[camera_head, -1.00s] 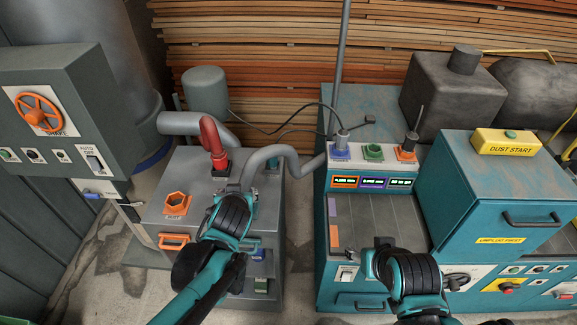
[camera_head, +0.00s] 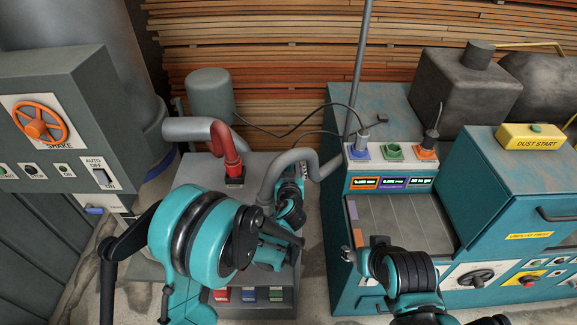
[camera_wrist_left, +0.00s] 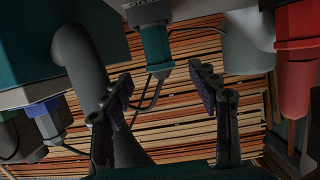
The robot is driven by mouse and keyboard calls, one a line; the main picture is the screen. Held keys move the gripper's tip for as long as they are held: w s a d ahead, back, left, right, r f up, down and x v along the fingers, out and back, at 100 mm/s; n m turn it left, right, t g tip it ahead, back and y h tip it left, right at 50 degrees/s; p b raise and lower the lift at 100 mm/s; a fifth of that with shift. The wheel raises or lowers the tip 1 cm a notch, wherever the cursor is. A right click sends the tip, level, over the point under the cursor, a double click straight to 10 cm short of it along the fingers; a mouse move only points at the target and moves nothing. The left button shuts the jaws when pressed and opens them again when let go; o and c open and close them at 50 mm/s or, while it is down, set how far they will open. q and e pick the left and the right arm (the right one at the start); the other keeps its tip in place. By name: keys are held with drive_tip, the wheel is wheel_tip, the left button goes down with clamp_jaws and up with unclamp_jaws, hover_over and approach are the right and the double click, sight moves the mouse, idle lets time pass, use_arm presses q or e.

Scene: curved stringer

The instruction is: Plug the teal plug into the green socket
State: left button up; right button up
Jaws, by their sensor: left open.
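The teal plug (camera_wrist_left: 156,48) sits in a pale fitting in the left wrist view, its cable running away from it. My left gripper (camera_wrist_left: 160,82) is open, one finger to each side of the plug's line, not visibly touching it. In the head view my left gripper (camera_head: 290,188) is over the grey box by the grey bent pipe, and my own arm hides much of it. I cannot make out the plug there.
A red pipe (camera_head: 224,148) and the grey bent pipe (camera_head: 276,178) stand close to my left gripper. A flat grey bed (camera_head: 400,215) lies below the displays.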

sight(289, 162)
use_arm(q)
drive_tip(key=b+x, duration=0.1)
drive_tip(key=x, duration=0.6)
drive_tip(key=c, duration=1.3)
